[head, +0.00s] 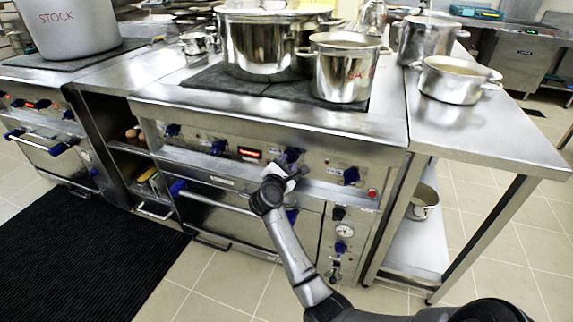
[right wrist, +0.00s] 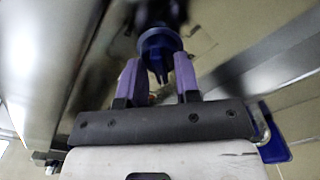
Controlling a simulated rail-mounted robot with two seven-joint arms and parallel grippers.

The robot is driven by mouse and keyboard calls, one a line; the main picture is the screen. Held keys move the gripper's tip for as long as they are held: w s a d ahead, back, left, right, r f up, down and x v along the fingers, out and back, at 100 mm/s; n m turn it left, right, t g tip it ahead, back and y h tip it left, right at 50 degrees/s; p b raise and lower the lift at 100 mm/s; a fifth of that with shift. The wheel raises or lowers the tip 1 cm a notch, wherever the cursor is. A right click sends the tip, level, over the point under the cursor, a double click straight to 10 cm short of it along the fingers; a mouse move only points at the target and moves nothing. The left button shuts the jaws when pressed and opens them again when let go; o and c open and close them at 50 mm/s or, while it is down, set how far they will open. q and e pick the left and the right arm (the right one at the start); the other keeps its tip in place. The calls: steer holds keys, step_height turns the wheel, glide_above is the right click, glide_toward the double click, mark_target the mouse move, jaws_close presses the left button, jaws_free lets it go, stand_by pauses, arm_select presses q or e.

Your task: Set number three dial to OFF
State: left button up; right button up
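A row of blue dials runs along the stove's steel front panel (head: 325,170) in the head view. The third dial from the left (head: 291,155) is right at my right gripper (head: 285,168), which partly covers it. In the right wrist view, a blue dial (right wrist: 160,48) sits ahead of my right gripper (right wrist: 157,72). The two purple fingers stand apart on either side of the dial's lower part, with a gap visible on each side. I cannot read the dial's markings. My left gripper is not in view.
Neighbouring dials are on the left (head: 218,147) and right (head: 351,175), with a lit red display (head: 249,153) between the second and third. Steel pots (head: 345,72) stand on the stove top above.

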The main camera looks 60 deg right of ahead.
jaws_close()
